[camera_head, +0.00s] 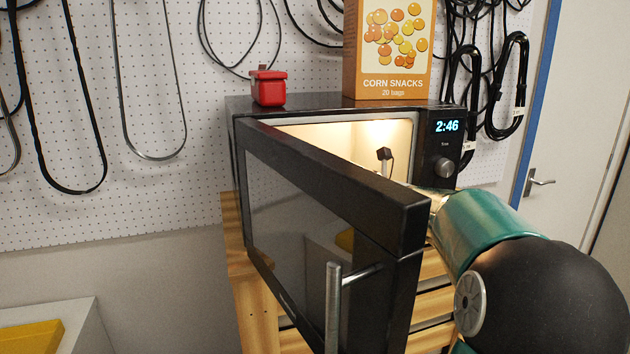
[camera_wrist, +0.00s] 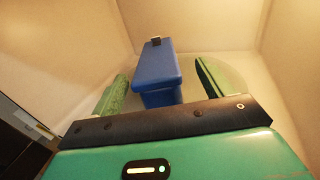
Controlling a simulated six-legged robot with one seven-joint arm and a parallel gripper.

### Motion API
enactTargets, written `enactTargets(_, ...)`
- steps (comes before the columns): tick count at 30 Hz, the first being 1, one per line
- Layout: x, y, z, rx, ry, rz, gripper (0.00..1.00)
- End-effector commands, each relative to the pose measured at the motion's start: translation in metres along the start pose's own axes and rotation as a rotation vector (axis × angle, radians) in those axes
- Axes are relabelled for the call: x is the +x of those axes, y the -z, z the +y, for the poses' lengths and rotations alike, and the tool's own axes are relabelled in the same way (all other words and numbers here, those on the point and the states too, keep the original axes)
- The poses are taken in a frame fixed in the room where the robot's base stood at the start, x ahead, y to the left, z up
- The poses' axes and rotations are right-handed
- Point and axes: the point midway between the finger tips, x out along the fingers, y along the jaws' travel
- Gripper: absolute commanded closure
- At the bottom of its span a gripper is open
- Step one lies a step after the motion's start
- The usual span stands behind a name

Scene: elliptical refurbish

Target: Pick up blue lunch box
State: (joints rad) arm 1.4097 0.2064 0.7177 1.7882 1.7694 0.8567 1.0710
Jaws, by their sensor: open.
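The blue lunch box (camera_wrist: 158,68) is inside the lit microwave (camera_head: 335,102), seen in the wrist view near the top middle, with a small grey latch at its top. My gripper (camera_wrist: 162,74) is open, with one green finger to the left of the box and one to the right. The box appears between or just beyond the fingertips; I cannot tell whether they touch it. In the head view my arm reaches into the microwave from the right, and the open door hides the lunch box and most of my gripper.
The black microwave door (camera_head: 330,190) stands open across the front, its handle (camera_head: 334,300) toward me and its edge close to my arm. A corn snacks box (camera_head: 388,50) and a red container (camera_head: 268,87) stand on top. Pale cavity walls surround my gripper.

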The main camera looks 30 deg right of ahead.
Motion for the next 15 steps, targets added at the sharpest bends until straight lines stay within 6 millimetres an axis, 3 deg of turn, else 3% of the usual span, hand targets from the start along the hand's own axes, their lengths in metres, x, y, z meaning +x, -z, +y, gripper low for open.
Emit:
enactTargets(9, 0.044, 0.003, 0.005, 0.002, -0.002, -0.001, 0.21)
enactTargets(15, 0.052, 0.002, 0.004, 0.000, 0.000, 0.000, 0.21)
